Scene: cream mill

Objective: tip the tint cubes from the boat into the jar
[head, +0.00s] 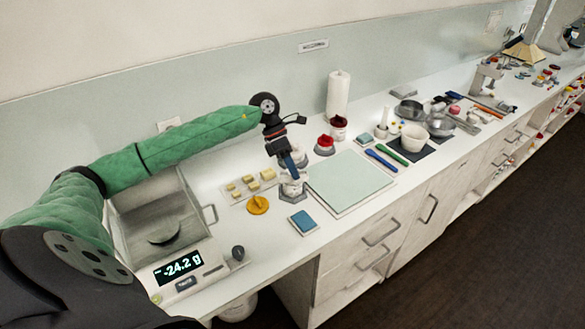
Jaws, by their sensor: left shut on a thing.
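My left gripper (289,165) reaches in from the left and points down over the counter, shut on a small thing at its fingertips. That thing is mostly hidden and I take it to be the boat. A small white jar (292,188) on a grey base stands directly below the fingertips. The gripper covers part of the jar's top, so I cannot tell whether they touch. The tint cubes are too small or too hidden to make out. My right gripper is not in view.
A scale (180,271) reading -24.2 g stands at left with an empty pan. Pale yellow blocks (250,184), a yellow disc (258,205), a blue pad (303,222) and a red-filled jar (325,145) stand around the gripper. A pale green mat (350,181) lies clear at right.

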